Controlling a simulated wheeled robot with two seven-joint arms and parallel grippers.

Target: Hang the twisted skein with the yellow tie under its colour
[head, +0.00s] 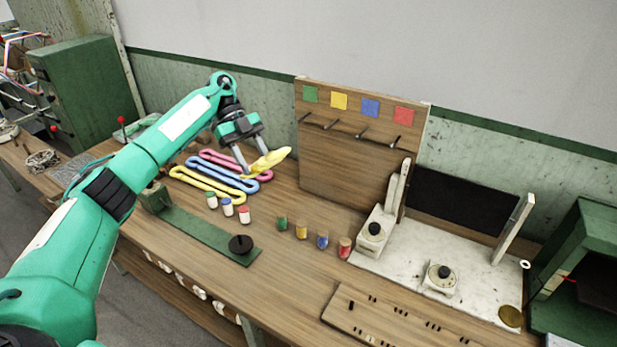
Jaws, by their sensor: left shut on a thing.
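My left gripper (250,165) is shut on a yellow twisted skein (273,160) and holds it above the table, left of the peg board. The skein points to the right and slightly up; a separate tie cannot be made out on it. The wooden peg board (340,182) stands upright at the back of the table. My right gripper is out of view.
Open yellow (200,183), blue (221,178) and pink (235,164) loops lie below the gripper. Small coloured jars (301,229) stand in front of the board. A white slab with posts (400,258) is to its right. Wood between loops and board is clear.

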